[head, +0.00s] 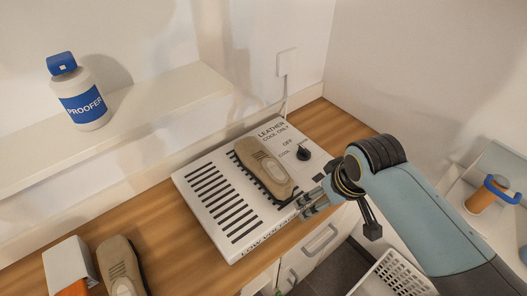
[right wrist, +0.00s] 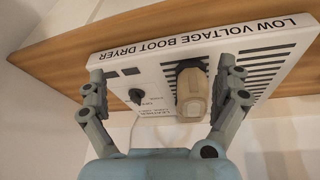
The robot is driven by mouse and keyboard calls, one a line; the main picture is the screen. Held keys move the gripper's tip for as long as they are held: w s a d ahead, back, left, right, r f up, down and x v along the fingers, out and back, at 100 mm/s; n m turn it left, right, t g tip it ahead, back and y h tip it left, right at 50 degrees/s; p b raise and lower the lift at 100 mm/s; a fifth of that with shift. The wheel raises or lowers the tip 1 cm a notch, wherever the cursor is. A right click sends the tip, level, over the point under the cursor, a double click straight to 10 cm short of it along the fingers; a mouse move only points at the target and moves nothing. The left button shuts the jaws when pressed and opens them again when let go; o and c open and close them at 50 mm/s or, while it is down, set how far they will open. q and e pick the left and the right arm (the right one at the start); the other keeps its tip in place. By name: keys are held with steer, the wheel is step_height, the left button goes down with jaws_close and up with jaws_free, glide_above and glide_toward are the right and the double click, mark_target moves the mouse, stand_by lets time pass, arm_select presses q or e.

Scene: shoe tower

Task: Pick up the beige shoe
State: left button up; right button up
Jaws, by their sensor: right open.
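A beige shoe (head: 265,170) lies on the right part of the white boot dryer (head: 240,235), over its slots. A second beige shoe (head: 122,268) lies on the wooden counter at the lower left. My right gripper (head: 308,202) is at the dryer's front right edge, close to the near end of the shoe on the dryer. In the right wrist view its fingers are spread and empty (right wrist: 162,75), with the beige shoe (right wrist: 192,92) showing between them, nearer the right finger. I cannot tell whether a finger touches it. My left gripper is not in view.
The dryer has a black knob (head: 303,154) near the back right. A white box with orange (head: 68,265) stands beside the second shoe. A proofer bottle (head: 80,95) stands on the shelf. A white basket (head: 392,275) is below the counter. Bare wood (head: 160,225) lies left of the dryer.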

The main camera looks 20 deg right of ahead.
steer(key=w+a+r+p, duration=0.1)
steer(key=w+r, duration=0.2)
steer(key=r, duration=0.1)
steer(key=n+y, duration=0.1)
steer(key=n, duration=0.1)
glide_toward(263, 160)
steer(key=f, duration=0.2)
steer(key=shift+w+d+f, duration=0.15)
steer(key=shift+d+f, duration=0.05)
steer(key=shift+f, duration=0.15)
steer(key=shift+w+a+f, duration=0.15)
steer(key=shift+w+a, duration=0.05)
steer(key=shift+w, duration=0.05)
steer(key=b+x, duration=0.5)
steer(key=b, duration=0.2)
steer(key=shift+w+f, duration=0.15)
steer(key=shift+f, duration=0.1)
steer(key=b+x, duration=0.5)
steer(key=b, duration=0.2)
steer(key=shift+d+f, duration=0.15)
steer(key=shift+d, duration=0.05)
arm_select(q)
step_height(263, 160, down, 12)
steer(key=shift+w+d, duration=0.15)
arm_select(e)
steer(key=shift+t, duration=0.3)
steer(key=c, duration=1.4)
steer(key=shift+c, duration=0.6)
